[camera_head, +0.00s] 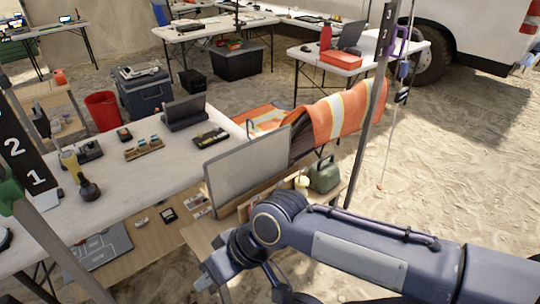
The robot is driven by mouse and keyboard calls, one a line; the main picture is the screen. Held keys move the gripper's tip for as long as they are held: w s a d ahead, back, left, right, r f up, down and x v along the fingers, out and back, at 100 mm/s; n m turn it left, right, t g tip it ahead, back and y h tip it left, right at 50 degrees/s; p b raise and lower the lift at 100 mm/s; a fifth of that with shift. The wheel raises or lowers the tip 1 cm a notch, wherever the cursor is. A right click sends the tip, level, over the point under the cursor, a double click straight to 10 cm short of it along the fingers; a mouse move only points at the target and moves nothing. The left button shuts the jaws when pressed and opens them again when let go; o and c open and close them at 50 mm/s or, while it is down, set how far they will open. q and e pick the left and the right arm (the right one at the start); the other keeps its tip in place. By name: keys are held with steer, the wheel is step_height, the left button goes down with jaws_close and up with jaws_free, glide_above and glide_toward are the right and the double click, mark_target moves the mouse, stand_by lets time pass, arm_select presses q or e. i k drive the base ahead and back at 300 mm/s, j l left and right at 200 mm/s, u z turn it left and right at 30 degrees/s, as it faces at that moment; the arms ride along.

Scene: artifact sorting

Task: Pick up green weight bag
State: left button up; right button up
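A dark green bag with a handle on top (324,176), which looks like the green weight bag, stands on the low wooden bench right of the grey panel. My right arm comes in from the right and crosses in front of the bench. My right gripper (245,281) is at the bottom edge, below and to the left of the bag and apart from it. It is partly cut off, and I cannot tell whether its fingers are open. My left gripper is not in view.
A grey upright panel (247,176) stands left of the bag. A cream container (301,184) is close beside the bag. A dark pole (370,110) rises to its right. A long white table (125,205) with tools fills the left. Open sand lies at right.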

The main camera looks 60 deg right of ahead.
mark_target(323, 174)
steer(key=z, duration=2.35)
steer(key=u, duration=0.65)
steer(key=i+l+u, duration=0.4)
steer(key=l+u, duration=0.2)
steer(key=i+l+u, duration=0.15)
steer(key=l+u, duration=0.15)
steer(key=i+l, duration=0.1)
steer(key=l, duration=0.35)
steer(key=i+l+u, duration=0.1)
steer(key=l, duration=0.35)
steer(key=i+l, duration=0.15)
steer(key=l, duration=0.35)
